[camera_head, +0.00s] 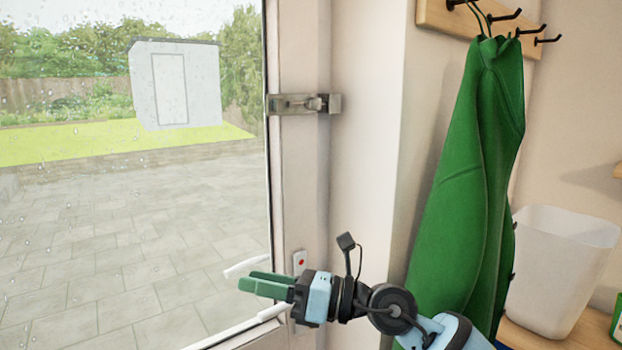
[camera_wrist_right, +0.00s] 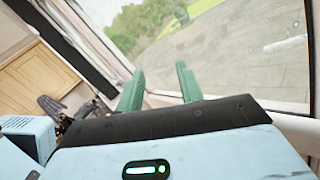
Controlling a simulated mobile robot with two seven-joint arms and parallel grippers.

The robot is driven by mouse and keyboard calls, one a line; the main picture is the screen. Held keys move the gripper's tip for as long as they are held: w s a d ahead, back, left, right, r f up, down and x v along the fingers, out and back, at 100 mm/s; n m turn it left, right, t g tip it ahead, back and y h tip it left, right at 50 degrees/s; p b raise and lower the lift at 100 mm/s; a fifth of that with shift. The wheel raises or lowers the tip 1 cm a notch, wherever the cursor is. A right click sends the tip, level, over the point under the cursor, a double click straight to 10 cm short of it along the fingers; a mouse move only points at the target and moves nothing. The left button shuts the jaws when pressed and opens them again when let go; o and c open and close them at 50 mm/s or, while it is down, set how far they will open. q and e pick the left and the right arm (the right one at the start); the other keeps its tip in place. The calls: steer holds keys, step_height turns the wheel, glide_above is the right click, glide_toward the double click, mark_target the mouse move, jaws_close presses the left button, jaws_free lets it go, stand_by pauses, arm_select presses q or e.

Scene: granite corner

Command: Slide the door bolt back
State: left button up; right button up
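The door bolt (camera_head: 303,103) is a small metal fitting. It lies horizontally across the white door's frame, right of the glass, in the upper middle of the head view. Its right end sits at the edge of the door post; whether the bar is inside a keeper there is too small to tell. My right gripper (camera_head: 246,280) is well below the bolt, in front of the lower door, with green fingers pointing left. In the right wrist view my right gripper (camera_wrist_right: 160,72) has its two fingers apart with nothing between them. The bolt cannot be made out there. My left gripper is not in view.
A white door handle (camera_head: 247,264) is just behind my right fingers, and a small plate with a red dot (camera_head: 300,262) is on the frame. A green garment (camera_head: 470,170) hangs from a hook rail (camera_head: 470,22) at right, beside a white bin (camera_head: 560,270).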

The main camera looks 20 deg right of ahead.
steer(key=w+d+r+n+t+h, duration=0.1)
steer(key=w+d+r+n+h, duration=0.15)
steer(key=r, duration=0.35)
steer(key=w+d+r+n+t+h, duration=0.2)
steer(key=r+n+h, duration=0.1)
steer(key=r+n, duration=0.15)
steer(key=t+h, duration=0.5)
steer(key=h, duration=0.1)
glide_toward(316, 104)
steer(key=x, duration=0.3)
steer(key=shift+p+x, duration=0.3)
steer(key=shift+x, duration=3.8)
jaws_close()
